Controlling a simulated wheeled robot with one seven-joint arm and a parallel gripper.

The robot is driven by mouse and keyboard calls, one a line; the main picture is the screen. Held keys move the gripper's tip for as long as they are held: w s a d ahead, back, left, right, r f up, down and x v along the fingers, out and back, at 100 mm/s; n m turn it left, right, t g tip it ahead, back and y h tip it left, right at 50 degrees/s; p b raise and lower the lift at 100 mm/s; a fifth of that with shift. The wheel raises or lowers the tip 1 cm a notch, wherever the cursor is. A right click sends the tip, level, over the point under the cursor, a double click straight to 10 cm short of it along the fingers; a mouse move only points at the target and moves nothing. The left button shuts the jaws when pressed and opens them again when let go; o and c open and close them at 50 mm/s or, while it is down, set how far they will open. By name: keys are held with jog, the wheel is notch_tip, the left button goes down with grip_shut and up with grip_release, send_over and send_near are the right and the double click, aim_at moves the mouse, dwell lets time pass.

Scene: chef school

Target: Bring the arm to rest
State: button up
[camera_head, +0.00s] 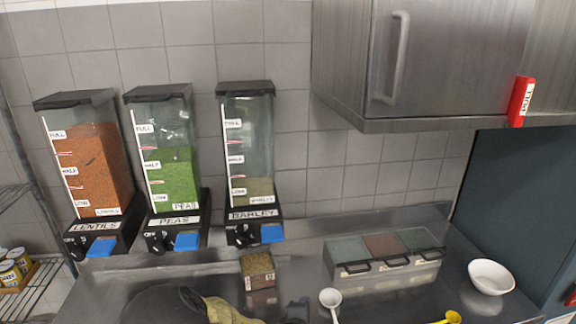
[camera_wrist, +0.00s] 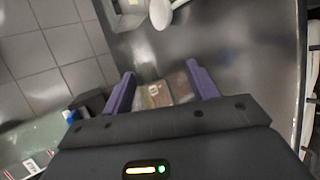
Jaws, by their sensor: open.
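In the wrist view my gripper (camera_wrist: 160,69) is open, its two purple fingers spread apart. A small container (camera_wrist: 156,96) shows in the gap between the fingers, and they are not closed on it. In the head view a small container of barley-like grain (camera_head: 258,282) with a label stands on the steel counter in front of the barley dispenser (camera_head: 246,150). It looks like the same container. My gripper is not clearly made out in the head view; dark and olive shapes at the bottom edge are cut off.
Lentil (camera_head: 95,165) and pea (camera_head: 172,175) dispensers stand at the left. A lidded steel bin set (camera_head: 385,278), white ladle (camera_head: 330,299), white bowl (camera_head: 490,277) and yellow spoon (camera_head: 450,317) are on the counter. A steel cabinet (camera_head: 450,60) overhangs the right side.

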jog(key=s+d+r+m+g+y, duration=0.3)
jog(key=s+d+r+m+g, duration=0.5)
jog(key=s+d+r+m, duration=0.3)
jog(key=s+m, duration=0.4)
jog(key=m, duration=0.1)
jog(key=shift+s+m, duration=0.25)
jog(key=shift+m, duration=0.15)
jog(key=shift+r, duration=0.1)
dwell(0.4)
